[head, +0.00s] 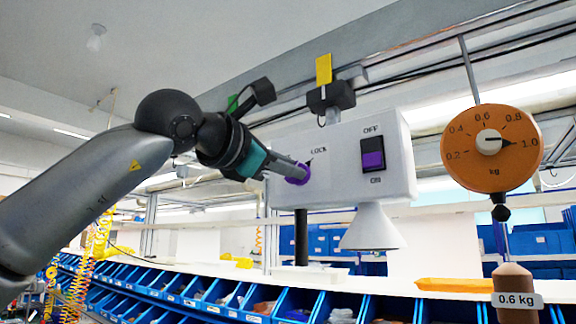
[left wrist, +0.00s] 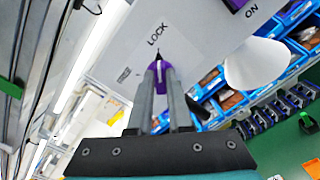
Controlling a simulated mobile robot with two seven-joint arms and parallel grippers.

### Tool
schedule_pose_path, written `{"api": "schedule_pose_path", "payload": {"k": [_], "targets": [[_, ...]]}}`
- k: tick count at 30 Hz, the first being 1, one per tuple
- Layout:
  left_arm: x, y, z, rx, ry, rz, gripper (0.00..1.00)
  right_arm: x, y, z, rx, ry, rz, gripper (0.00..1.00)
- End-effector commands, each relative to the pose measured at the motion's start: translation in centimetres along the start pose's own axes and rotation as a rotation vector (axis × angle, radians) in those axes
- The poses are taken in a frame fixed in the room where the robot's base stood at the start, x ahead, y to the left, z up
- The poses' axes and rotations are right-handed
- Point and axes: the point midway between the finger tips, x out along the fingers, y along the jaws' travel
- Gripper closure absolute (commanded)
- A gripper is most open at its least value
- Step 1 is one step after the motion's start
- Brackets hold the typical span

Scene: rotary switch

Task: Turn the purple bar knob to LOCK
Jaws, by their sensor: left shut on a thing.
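The purple bar knob (head: 299,176) is on the front of a white panel box (head: 340,185), just below and left of the printed word LOCK (head: 319,149). In the left wrist view the knob (left wrist: 160,70) lies between my fingers, with a dark pointed mark above it toward LOCK (left wrist: 157,34). My left gripper (head: 294,169) reaches in from the left and is shut on the knob; its fingers (left wrist: 161,80) hide much of it. A second, unreadable label (left wrist: 124,75) shows left of the knob in the left wrist view. My right gripper is not in view.
A black switch with a purple rocker (head: 373,160), marked OFF and ON, is on the box's right. A white cone (head: 371,228) hangs below the box. An orange dial scale (head: 490,148) hangs at the right with a 0.6 kg weight (head: 515,290). Blue bins (head: 255,300) line the lower edge.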

Motion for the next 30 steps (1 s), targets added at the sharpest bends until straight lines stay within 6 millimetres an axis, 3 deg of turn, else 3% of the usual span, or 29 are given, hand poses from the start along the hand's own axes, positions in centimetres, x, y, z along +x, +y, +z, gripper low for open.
{"api": "schedule_pose_path", "payload": {"k": [17,18,24,26,30], "targets": [[-0.02,-0.02,0.07,0.035,-0.002,0.001,1.00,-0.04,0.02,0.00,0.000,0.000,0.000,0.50],[-0.02,-0.02,0.07,0.035,-0.002,0.001,0.80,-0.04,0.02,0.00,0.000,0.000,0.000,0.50],[-0.02,-0.02,0.06,0.033,-0.002,0.000,0.58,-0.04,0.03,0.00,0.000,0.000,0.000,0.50],[-0.01,-0.02,0.05,0.033,-0.002,0.000,0.53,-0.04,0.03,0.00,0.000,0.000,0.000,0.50],[-0.01,-0.02,0.04,0.032,-0.001,0.000,0.53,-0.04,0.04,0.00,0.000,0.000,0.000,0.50]]}}
